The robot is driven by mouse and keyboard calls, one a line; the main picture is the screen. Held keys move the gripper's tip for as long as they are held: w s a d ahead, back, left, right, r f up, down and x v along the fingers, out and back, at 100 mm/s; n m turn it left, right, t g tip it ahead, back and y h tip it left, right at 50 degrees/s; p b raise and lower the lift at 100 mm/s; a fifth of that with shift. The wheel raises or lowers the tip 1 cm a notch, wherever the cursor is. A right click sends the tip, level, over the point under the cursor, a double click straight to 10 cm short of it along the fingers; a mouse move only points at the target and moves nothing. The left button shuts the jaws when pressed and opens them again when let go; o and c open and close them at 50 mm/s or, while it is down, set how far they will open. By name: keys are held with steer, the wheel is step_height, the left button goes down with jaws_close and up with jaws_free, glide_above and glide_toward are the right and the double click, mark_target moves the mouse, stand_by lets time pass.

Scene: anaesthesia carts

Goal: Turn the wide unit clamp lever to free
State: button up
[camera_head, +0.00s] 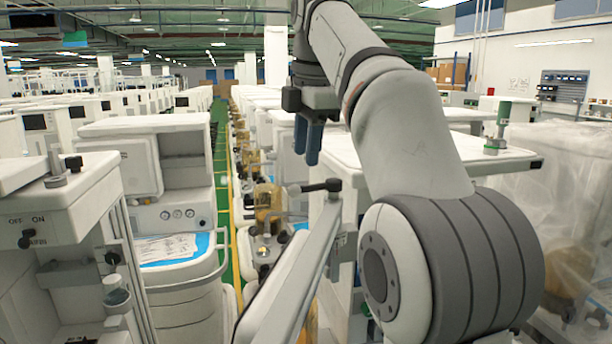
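A black lever (320,187) with a ball end at its left sits on top of a grey post, at the upper end of a long pale rail (300,265). It lies roughly level, pointing left. It looks like the clamp lever, but I see no free or locked marking on it. My gripper (308,160) hangs above the lever, its two blue fingers pointing down. A gap shows between the fingertips and the lever, so they appear apart. The fingers overlap from this side, so their opening is unclear. No held object shows.
A white cart (90,215) with an OFF/ON main switch (27,239) stands at the left. Another cart (160,150) with a blue-edged tray stands behind it. White tops lie right, one bearing a green-topped fitting (502,118). Plastic-wrapped equipment (560,200) stands far right. My arm hides the right centre.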

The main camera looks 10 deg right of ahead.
mark_target(306, 188)
steer(key=f, duration=0.3)
steer(key=w+f+b, duration=0.1)
steer(key=f, duration=0.2)
steer(key=shift+w+d+f, duration=0.15)
jaws_close()
stand_by(0.4)
